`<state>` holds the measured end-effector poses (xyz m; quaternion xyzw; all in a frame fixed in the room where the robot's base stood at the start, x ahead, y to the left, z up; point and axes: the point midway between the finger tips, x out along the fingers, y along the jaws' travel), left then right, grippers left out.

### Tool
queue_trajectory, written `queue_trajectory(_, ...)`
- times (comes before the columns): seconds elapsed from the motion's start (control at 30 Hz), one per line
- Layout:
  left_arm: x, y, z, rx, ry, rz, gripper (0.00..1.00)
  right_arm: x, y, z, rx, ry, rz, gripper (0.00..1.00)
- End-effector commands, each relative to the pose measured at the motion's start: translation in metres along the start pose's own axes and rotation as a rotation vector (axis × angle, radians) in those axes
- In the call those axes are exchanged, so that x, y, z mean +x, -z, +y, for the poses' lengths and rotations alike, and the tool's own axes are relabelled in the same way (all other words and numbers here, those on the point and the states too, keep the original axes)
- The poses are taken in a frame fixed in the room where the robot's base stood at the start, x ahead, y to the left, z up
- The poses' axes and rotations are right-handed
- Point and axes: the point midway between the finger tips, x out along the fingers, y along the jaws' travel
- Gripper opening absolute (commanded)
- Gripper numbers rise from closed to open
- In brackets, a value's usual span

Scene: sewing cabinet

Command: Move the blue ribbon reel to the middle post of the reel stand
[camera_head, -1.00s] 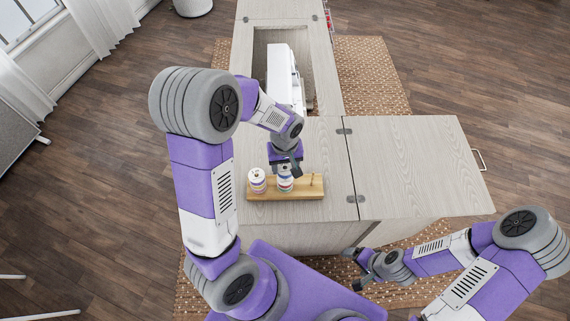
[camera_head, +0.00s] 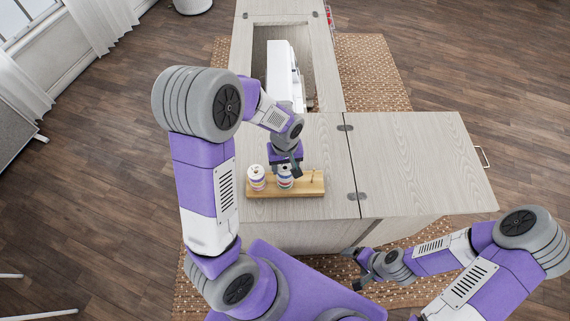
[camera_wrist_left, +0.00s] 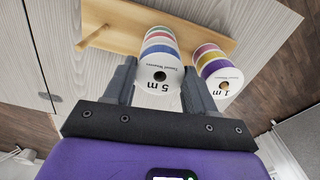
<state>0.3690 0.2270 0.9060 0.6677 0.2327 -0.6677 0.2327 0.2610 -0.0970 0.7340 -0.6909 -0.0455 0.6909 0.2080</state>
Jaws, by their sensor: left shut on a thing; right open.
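The reel stand (camera_head: 300,190) is a wooden base on the cabinet top; it also shows in the left wrist view (camera_wrist_left: 128,38). Its right-hand post in the head view stands bare; this post (camera_wrist_left: 84,39) is at the left in the wrist view. Reels with green, red and blue bands are at the middle post, the blue band (camera_wrist_left: 158,49) nearest the white "5 m" face. My left gripper (camera_head: 285,168) is over the middle post, its fingers on both sides of the white-faced blue reel (camera_wrist_left: 158,72). The post is hidden. My right gripper (camera_head: 358,268) is open and empty.
Another stack of reels (camera_head: 257,178), purple and yellow with a "1 m" face in the wrist view (camera_wrist_left: 215,70), stands close beside on the left post. A white sewing machine (camera_head: 283,75) stands behind. The right cabinet leaf (camera_head: 420,165) is clear.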

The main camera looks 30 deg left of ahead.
Motion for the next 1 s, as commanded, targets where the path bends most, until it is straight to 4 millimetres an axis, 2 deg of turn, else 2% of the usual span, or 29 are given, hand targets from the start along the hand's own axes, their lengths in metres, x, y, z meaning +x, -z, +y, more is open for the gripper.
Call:
queue_trajectory(0.47, 0.0057, -0.0001, 0.0000, 0.000, 0.000, 0.000, 0.26, 0.0044, 0.0002, 0.0016, 0.000, 0.000, 0.000, 0.86)
queue_trajectory(0.5, 0.0056, -0.0001, 0.0000, 0.000, 0.000, 0.000, 0.61, 0.0044, 0.0002, 0.0016, 0.000, 0.000, 0.000, 0.86)
queue_trajectory(0.67, 0.0056, -0.0001, 0.0001, 0.000, 0.000, 0.000, 0.85, 0.0044, 0.0002, 0.0016, 0.000, 0.000, 0.000, 0.86)
queue_trajectory(1.0, 0.0006, 0.0003, 0.0004, 0.000, -0.002, 0.002, 0.85, 0.0029, 0.0001, 0.0011, 0.000, 0.000, 0.000, 0.86)
